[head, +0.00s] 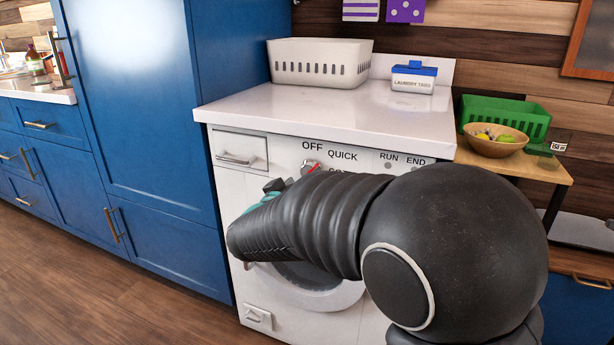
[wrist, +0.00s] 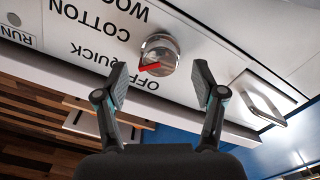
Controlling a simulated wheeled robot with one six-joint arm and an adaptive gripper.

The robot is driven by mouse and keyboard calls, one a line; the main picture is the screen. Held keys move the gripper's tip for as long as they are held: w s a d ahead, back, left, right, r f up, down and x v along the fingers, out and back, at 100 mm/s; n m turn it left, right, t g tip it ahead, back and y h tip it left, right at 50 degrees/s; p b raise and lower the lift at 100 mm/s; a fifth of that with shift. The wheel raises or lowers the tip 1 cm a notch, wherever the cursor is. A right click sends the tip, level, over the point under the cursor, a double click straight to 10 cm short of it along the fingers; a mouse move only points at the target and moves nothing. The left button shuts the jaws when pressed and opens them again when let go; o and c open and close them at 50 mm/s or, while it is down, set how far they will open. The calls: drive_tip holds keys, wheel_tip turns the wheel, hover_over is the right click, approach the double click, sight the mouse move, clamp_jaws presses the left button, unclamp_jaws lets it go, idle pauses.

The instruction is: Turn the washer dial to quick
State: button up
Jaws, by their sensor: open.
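The washer (head: 232,185) stands under a white counter. Its dial (wrist: 160,54) is a round silvery knob with a red pointer, seen upside down in the wrist view. The dial also shows in the head view (head: 312,167), partly hidden by my arm. The red pointer appears to aim between OFF (wrist: 143,84) and QUICK (wrist: 101,53); I cannot tell its exact setting. COTTON and part of another word are printed beyond QUICK. My gripper (wrist: 160,78) is open and empty, one finger to each side of the dial's line, apart from it. In the head view my arm hides most of the gripper.
A drawer handle (wrist: 265,98) sits beside the dial panel. A white basket (head: 318,64) and a laundry tabs box (head: 414,78) stand on the counter (head: 330,112). A tall blue cabinet (head: 135,110) is left; a wooden shelf with a bowl (head: 495,146) is right.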

drive_tip(key=v, duration=0.8)
drive_tip(key=shift+s, duration=0.35)
drive_tip(key=shift+a, duration=0.15)
